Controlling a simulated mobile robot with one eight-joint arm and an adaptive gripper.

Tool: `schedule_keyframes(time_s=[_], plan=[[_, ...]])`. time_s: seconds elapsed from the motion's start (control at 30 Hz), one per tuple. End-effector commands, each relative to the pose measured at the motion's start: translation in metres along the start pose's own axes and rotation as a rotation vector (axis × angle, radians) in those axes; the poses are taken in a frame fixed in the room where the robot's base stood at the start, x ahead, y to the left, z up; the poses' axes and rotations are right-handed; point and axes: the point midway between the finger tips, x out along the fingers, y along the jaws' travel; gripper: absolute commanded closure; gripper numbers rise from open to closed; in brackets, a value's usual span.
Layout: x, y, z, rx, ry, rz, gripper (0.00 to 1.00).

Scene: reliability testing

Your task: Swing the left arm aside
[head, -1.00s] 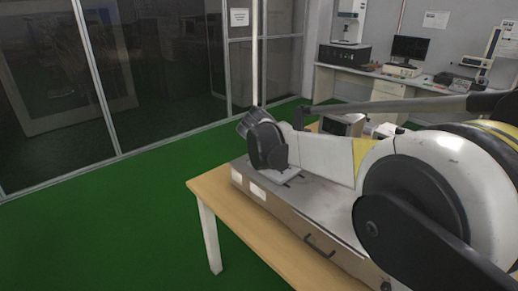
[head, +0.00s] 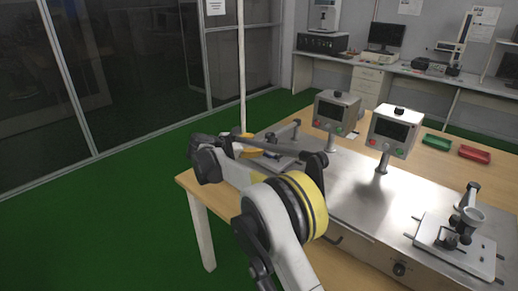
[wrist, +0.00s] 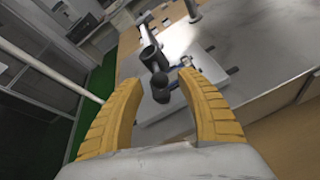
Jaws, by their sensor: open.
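The left test fixture is mostly behind my arm in the head view; a grey lever arm (head: 287,131) shows above it at the table's back left. In the wrist view, the fixture has a pale base plate (wrist: 180,118) with dark cylindrical parts (wrist: 160,86). My gripper (wrist: 160,80) has two yellow ribbed fingers, spread open with nothing between their pads. The dark parts appear beyond and between the fingertips; I cannot tell the exact gap. In the head view, a yellow part of my gripper (head: 249,150) shows over the table's left end.
Two control boxes (head: 336,111) (head: 396,130) stand on posts on the metal top (head: 345,200). A second fixture (head: 455,246) is at the right. Green (head: 437,143) and red (head: 474,154) trays lie on the wooden table behind. Glass panels stand left; green floor is clear.

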Motion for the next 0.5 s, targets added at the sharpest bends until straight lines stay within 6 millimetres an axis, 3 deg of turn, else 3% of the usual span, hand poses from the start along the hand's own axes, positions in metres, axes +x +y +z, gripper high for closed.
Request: schedule_keyframes(time_s=[0.2,0.5], plan=[[0.023,0.000,-0.001,0.000,0.001,0.000,0.55],[0.025,0.000,0.001,0.000,0.001,0.000,0.55]])
